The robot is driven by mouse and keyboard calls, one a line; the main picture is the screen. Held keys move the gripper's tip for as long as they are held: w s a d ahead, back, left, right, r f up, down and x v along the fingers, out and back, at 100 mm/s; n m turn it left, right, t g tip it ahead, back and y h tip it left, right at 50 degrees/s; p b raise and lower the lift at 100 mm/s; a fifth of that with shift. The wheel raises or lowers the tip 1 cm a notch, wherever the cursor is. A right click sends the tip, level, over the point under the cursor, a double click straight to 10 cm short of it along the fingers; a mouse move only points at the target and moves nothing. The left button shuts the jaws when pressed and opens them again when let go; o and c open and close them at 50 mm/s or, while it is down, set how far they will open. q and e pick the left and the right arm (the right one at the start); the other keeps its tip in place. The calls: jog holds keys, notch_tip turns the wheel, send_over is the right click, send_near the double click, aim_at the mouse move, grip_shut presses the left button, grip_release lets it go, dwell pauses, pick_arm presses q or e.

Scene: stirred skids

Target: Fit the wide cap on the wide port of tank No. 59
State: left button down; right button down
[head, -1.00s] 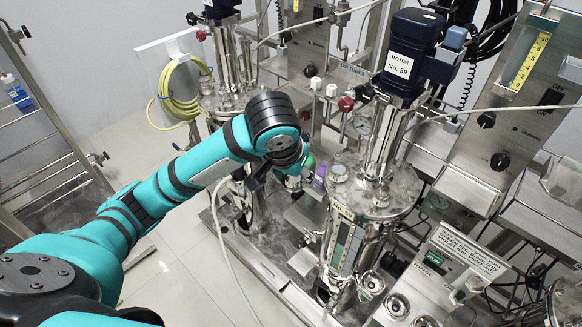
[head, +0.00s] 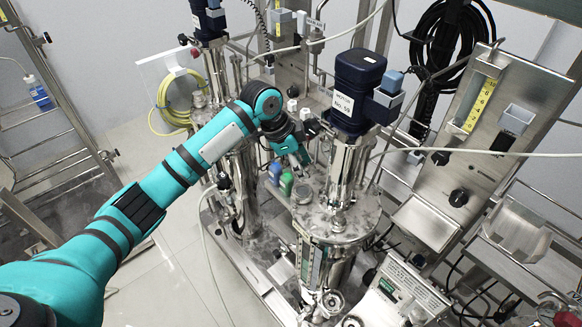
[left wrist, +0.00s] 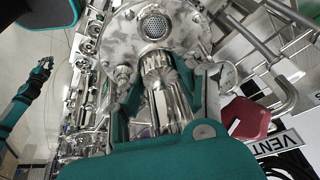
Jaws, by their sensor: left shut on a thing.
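Tank No. 59 stands right of centre, its blue motor (head: 358,90) labelled "MOTOR No. 59" above a round steel lid (head: 345,222). A short round port (head: 303,192) rises from the lid's left side. In the left wrist view a round port with a mesh face (left wrist: 154,25) shows on the lid, at the top. My left gripper (head: 303,160) is over the lid's back left. In the left wrist view its green fingers (left wrist: 165,100) are shut on a shiny ribbed metal piece (left wrist: 160,75), perhaps the wide cap. A teal arm, apparently my right, ends in a small gripper (left wrist: 46,64).
A green piece (head: 286,183) and a blue piece (head: 275,172) stand left of the port. Another tank (head: 235,165) is behind on the left. A hose crosses in front of the panel (head: 470,150) at right. Open floor (head: 165,270) lies at lower left.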

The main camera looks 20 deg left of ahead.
aim_at(307, 191)
pick_arm(q)
jog(key=shift+w+d+m, duration=0.15)
jog(key=shift+w+m, duration=0.3)
jog(key=shift+m, duration=0.05)
jog(key=shift+w+f, duration=0.1)
jog(key=shift+w, duration=0.05)
notch_tip(307, 191, down, 7)
jog(key=b, duration=0.7)
jog(key=shift+r+p, duration=0.25)
jog(key=shift+p, duration=0.05)
jog(key=shift+f, duration=0.85)
dwell(0.3)
jog(key=c, duration=0.8)
grip_release()
jog(key=shift+o, duration=0.6)
